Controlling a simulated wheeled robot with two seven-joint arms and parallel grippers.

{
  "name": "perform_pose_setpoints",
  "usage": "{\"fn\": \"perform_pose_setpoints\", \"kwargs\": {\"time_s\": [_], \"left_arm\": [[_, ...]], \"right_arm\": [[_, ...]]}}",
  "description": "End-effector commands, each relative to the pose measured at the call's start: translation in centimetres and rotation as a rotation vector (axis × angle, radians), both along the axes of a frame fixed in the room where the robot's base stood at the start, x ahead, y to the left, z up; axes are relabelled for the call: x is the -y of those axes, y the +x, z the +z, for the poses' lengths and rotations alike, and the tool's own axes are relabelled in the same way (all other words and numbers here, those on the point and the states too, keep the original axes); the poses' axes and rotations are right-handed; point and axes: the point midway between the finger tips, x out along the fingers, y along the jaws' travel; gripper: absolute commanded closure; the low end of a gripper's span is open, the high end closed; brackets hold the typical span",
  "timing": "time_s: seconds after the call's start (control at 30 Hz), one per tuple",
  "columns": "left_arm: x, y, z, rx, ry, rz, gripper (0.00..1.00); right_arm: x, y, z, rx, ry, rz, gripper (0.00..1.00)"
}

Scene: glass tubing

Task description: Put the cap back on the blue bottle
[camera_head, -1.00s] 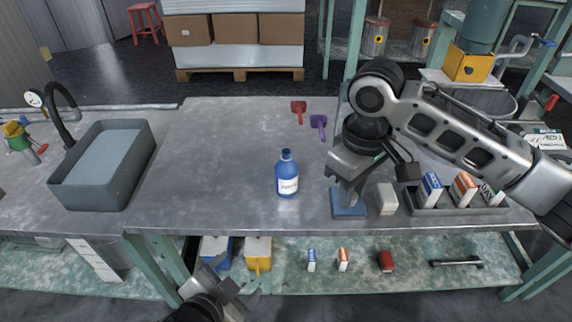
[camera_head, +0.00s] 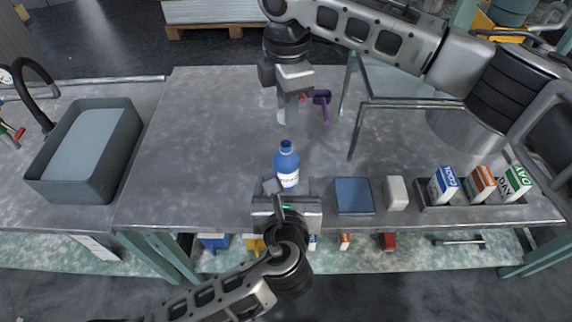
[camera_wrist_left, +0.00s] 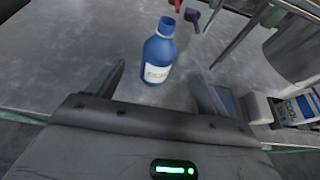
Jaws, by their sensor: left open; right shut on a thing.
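The blue bottle (camera_head: 288,163) with a white label stands upright on the grey bench. It also shows in the left wrist view (camera_wrist_left: 158,58). My left gripper (camera_head: 291,188) is open at the near side of the bottle, with the bottle between and just beyond its fingertips and no clear contact. My right gripper (camera_head: 287,108) points down beyond the bottle, shut on a small pale thing, apparently the cap (camera_head: 283,117). The fingers hide most of it. The blue pad (camera_head: 353,195) to the right of the bottle is bare.
A white block (camera_head: 397,193) and a tray (camera_head: 432,208) of small boxes stand right of the pad. A purple tool (camera_head: 323,104) lies behind, close to my right gripper. A grey basin (camera_head: 88,150) is at the left. The bench between basin and bottle is clear.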

Motion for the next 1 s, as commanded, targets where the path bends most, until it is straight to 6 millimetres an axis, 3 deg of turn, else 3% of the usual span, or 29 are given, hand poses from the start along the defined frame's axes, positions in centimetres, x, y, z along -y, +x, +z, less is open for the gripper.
{"fn": "perform_pose_setpoints", "kwargs": {"time_s": [0.27,0.7,1.0], "left_arm": [[0.0,1.4,-0.5,0.001,-0.001,0.002,0.21],[-0.1,8.8,-3.5,0.000,-0.002,0.002,0.21],[0.0,11.0,-4.6,-0.002,-0.005,0.001,0.21]], "right_arm": [[0.0,0.0,0.0,0.000,0.000,-0.002,0.95],[0.0,0.0,0.0,0.000,0.000,-0.002,0.95],[0.0,0.0,0.0,0.000,0.000,-0.002,0.95]]}}
